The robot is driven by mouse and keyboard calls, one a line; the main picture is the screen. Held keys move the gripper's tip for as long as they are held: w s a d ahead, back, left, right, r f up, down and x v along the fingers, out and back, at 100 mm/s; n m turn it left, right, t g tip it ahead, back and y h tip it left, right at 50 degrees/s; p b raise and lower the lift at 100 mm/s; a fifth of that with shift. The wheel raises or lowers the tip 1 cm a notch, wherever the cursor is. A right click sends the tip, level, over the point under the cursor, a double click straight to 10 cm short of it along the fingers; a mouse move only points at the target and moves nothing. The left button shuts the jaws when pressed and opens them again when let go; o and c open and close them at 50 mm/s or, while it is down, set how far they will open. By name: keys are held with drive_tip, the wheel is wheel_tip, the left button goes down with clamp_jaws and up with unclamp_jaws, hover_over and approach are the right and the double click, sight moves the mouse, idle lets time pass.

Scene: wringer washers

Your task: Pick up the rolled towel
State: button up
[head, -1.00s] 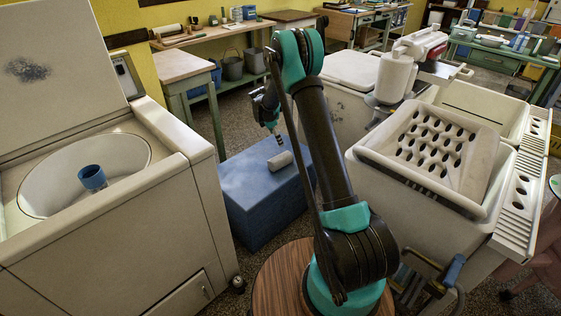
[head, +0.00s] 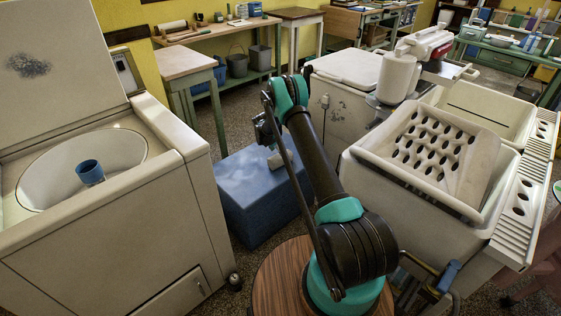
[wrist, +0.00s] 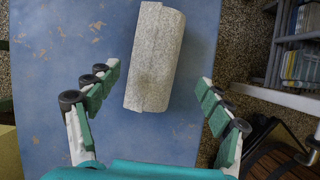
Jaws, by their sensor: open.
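The rolled towel (wrist: 155,58) is a pale, speckled cylinder lying on the top of a blue box (wrist: 60,70). In the wrist view it lies lengthwise ahead of my gripper (wrist: 157,90), with its near end between the two spread fingers. There is a gap on each side, and the fingers do not touch it. In the head view my arm hides most of the towel (head: 274,161), and only a small pale part shows over the blue box (head: 255,205). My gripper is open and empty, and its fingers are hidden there.
A white washer with an open round tub (head: 85,165) stands left of the blue box. White laundry tubs with a perforated board (head: 440,150) stand to the right. A wooden workbench (head: 190,65) runs along the back wall. Speckled floor shows between them.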

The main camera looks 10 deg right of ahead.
sight(279, 156)
drive_tip(key=shift+w+a+x, duration=0.1)
drive_tip(key=shift+a+x, duration=0.05)
drive_tip(key=shift+x, duration=1.55)
drive_tip(key=shift+w+a+x, duration=0.1)
drive_tip(key=shift+w+x, duration=0.05)
drive_tip(key=shift+x, duration=1.6)
drive_tip(key=shift+c, duration=0.5)
clamp_jaws()
